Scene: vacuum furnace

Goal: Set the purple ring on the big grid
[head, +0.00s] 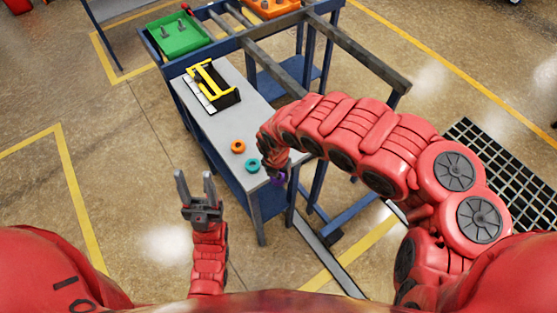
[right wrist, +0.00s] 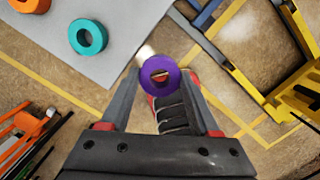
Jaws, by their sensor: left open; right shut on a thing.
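The purple ring (right wrist: 176,84) is between the fingertips of my right gripper (right wrist: 161,78), which is shut on it, just off the front right edge of the grey table. In the head view the ring (head: 279,179) is a small purple patch, mostly hidden by my right arm and hand. A large black grid (head: 487,158) lies at the far right of the head view, on the floor, partly hidden by my right arm. My left gripper (head: 195,178) is open and empty, left of the table.
The grey table (head: 218,130) holds an orange ring (head: 238,147), a teal ring (head: 253,166) and a yellow-and-black holder (head: 211,86). Green (head: 180,36) and orange (head: 272,6) trays stand behind. A dark rail frame (head: 360,58) extends right of the table. Floor at left is clear.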

